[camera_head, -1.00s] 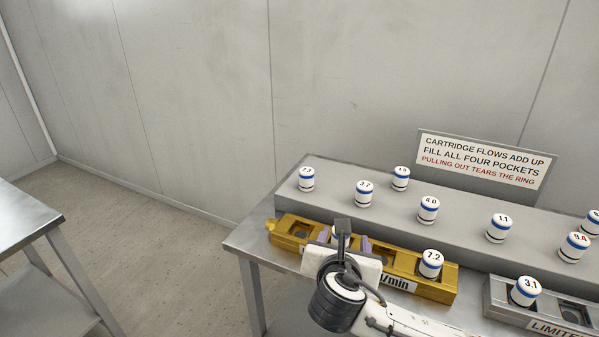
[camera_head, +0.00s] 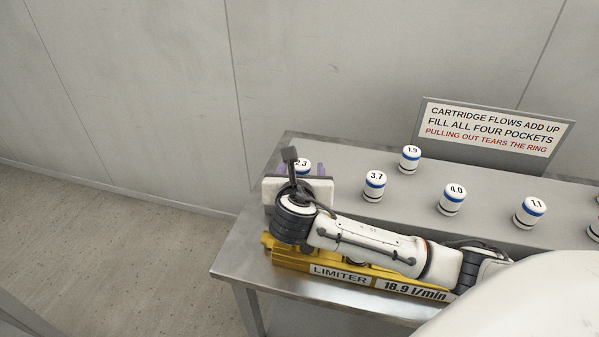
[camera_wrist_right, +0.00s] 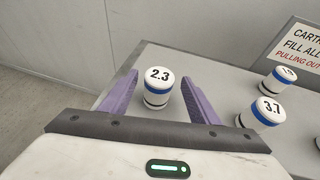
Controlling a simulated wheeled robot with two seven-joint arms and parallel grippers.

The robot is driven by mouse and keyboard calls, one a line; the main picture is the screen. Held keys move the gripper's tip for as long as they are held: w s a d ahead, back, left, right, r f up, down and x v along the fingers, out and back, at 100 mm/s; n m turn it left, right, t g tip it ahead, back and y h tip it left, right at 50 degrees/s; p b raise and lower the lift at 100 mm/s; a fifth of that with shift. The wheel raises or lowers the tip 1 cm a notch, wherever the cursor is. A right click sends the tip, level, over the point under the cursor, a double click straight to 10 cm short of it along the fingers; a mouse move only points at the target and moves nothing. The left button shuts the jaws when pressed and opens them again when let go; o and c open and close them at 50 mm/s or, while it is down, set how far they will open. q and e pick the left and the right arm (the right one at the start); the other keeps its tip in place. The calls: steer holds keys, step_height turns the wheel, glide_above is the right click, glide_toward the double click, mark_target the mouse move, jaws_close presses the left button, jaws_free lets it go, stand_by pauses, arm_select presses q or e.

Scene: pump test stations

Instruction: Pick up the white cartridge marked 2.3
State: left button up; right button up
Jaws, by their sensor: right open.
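The white cartridge marked 2.3 (camera_head: 303,165) has a blue band and stands upright at the left end of the grey shelf. It is partly hidden behind my right gripper (camera_head: 300,172) in the head view. In the right wrist view the cartridge (camera_wrist_right: 158,88) stands between the two purple fingers of my right gripper (camera_wrist_right: 160,98). The fingers are open, with a gap on each side of the cartridge. My left gripper is not in view.
Cartridges 3.7 (camera_head: 375,184), 1.9 (camera_head: 410,158), 4.0 (camera_head: 453,199) and 1.1 (camera_head: 530,211) stand to the right on the shelf (camera_head: 490,190). A sign (camera_head: 495,130) stands behind. The yellow limiter block (camera_head: 290,257) lies in front, under my right arm.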

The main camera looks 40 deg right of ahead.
mark_target(302, 162)
steer(key=x, duration=0.5)
steer(key=shift+w, duration=0.15)
steer(key=c, duration=1.2)
